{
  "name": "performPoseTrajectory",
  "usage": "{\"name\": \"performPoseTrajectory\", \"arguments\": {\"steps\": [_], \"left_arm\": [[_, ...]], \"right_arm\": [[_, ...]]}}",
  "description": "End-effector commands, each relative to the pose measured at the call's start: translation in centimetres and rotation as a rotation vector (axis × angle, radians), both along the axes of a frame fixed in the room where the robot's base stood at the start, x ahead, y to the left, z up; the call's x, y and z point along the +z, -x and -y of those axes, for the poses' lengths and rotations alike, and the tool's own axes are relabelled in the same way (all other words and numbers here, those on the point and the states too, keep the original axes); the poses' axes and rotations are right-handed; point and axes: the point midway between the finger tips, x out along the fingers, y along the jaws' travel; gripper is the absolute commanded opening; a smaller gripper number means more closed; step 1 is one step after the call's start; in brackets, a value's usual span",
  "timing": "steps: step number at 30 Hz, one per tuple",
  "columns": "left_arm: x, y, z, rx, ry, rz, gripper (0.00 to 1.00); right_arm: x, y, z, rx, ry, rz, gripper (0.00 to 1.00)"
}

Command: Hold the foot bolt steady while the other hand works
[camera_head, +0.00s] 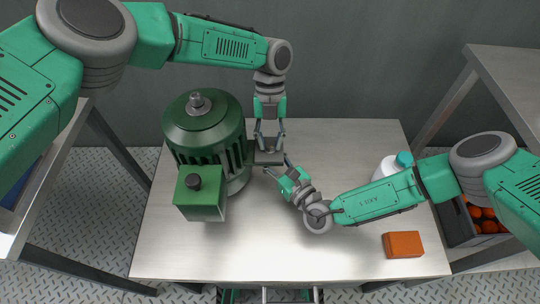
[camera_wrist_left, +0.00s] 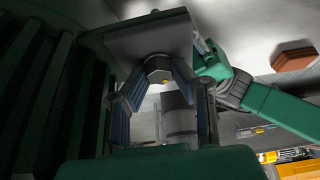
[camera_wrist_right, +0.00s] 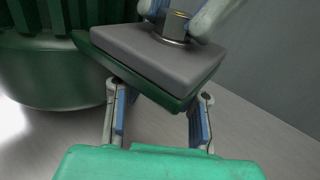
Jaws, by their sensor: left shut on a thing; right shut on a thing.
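My right gripper (camera_head: 274,170) reaches the foot from the front right. Its fingers (camera_wrist_right: 158,115) run under the plate, which hides their tips and what they grip. In the left wrist view the plate (camera_wrist_left: 150,38) hides part of the work.
A white bottle with a teal cap (camera_head: 396,172) stands near my right forearm. An orange-brown block (camera_head: 402,245) lies at the table's front right. A crate of oranges (camera_head: 472,222) is at right. The table's front middle (camera_head: 250,245) is clear.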

Motion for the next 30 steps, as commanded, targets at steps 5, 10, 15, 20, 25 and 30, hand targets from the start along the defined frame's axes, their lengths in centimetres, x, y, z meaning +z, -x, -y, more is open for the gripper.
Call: {"name": "performPoseTrajectory", "arguments": {"steps": [5, 10, 15, 20, 25, 30], "left_arm": [[0.21, -0.22, 0.07, 0.002, 0.003, 0.006, 0.0], [0.22, -0.22, 0.06, 0.002, 0.003, 0.006, 0.0], [0.22, -0.22, 0.05, 0.002, 0.003, 0.006, 0.0], [0.23, -0.23, 0.04, 0.002, 0.003, 0.006, 0.0], [0.23, -0.23, 0.04, 0.002, 0.002, 0.006, 0.0], [0.24, -0.22, 0.03, 0.002, 0.002, 0.006, 0.0]], "right_arm": [[0.19, -0.23, 0.16, 0.136, 0.002, 0.006, 0.0], [0.21, -0.29, 0.15, 0.295, 0.003, 0.007, 0.0], [0.2, -0.38, 0.17, 0.455, 0.005, 0.01, 0.0], [0.16, -0.42, 0.14, 0.602, 0.007, 0.011, 0.0], [0.09, -0.43, 0.16, 0.741, 0.007, 0.01, 0.0], [0.04, -0.45, 0.22, 0.85, 0.006, 0.007, 0.0]]}}
